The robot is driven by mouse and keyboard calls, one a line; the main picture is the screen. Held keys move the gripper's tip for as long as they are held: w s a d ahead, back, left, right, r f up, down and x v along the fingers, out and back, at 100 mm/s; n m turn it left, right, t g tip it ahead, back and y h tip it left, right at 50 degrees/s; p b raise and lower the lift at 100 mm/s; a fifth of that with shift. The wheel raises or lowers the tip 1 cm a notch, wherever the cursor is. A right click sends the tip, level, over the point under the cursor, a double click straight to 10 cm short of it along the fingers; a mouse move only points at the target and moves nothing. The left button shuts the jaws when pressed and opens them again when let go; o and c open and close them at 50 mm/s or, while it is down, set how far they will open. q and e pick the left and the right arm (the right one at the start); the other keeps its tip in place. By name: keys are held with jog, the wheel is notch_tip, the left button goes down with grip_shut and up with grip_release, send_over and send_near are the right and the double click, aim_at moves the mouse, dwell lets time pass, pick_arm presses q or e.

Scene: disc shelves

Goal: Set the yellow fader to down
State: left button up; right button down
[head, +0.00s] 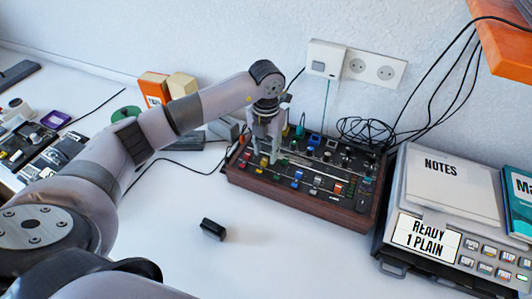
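The mixer (345,207) is a dark panel in a brown wooden case, set against the wall. A row of coloured fader caps crosses its front half. The yellow fader cap (264,162) is near the left end, and its exact place along its slot is too small to tell. My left gripper (268,157) points down over the left part of the mixer, its fingertips close to the yellow cap. I cannot tell whether they touch it, or how far the fingers are apart. The gripper hides part of the panel behind it. My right gripper is not in view.
A grey machine with a display (427,238) and a notes pad (450,178) stands at the right. A small black block (213,229) lies in front of the mixer. Black cables (365,130) lie behind it. Orange and cream boxes stand at the back left. The front table is mostly clear.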

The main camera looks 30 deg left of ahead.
pick_arm(q)
notch_tip(320, 180, up, 10)
dwell(0.3)
jog(key=shift+f, duration=0.15)
